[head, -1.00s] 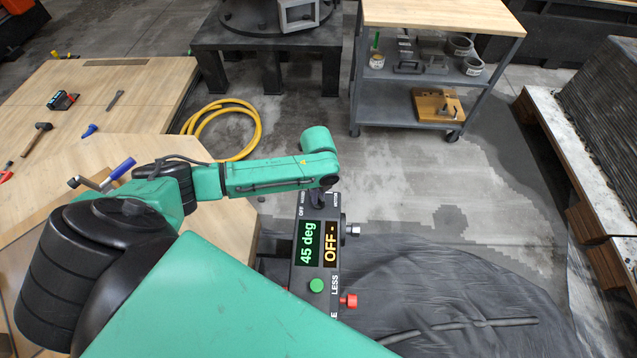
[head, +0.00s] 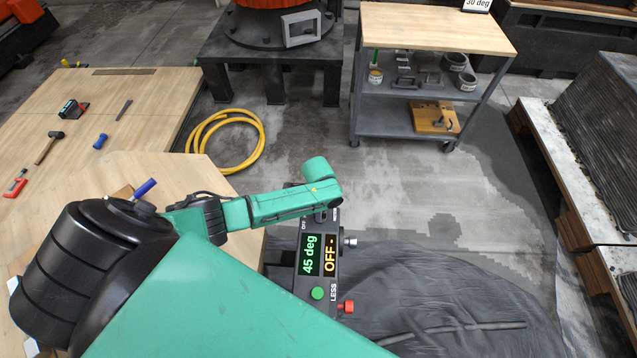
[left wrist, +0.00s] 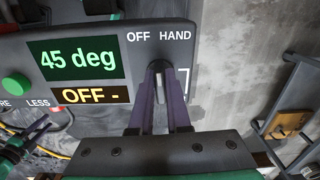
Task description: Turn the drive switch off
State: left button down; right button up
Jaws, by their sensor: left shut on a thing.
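The control box (head: 284,258) stands below the end of my left arm. Its display reads "45 deg" in green and "OFF -" in amber, also in the left wrist view (left wrist: 80,60). The drive switch is a small dark knob (left wrist: 159,72) below the labels "OFF" and "HAND". My left gripper (left wrist: 160,95) is shut on this knob, one finger on each side. The fingers cover much of it, so its exact setting is hard to tell. In the head view my left gripper (head: 322,213) mostly hides the switch.
A green button (head: 317,293) and a red knob (head: 346,307) are on the box. A wooden bench (head: 60,100) with tools is at left, a yellow hose (head: 262,140) on the floor. A cart (head: 430,30) stands behind; black sheeting (head: 440,290) lies at right.

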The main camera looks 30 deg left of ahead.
pick_arm(q)
jog(key=n+p, duration=0.1)
jog(key=n, duration=0.2)
jog(key=shift+r+n+p, duration=0.15)
jog(key=shift+n+p, duration=0.15)
jog(key=shift+p, duration=0.05)
jog(key=shift+n+p, duration=0.55)
jog(key=shift+n, duration=0.75)
jog(key=c, duration=0.9)
grip_release()
jog(key=shift+s, duration=0.1)
jog(key=shift+d, duration=0.1)
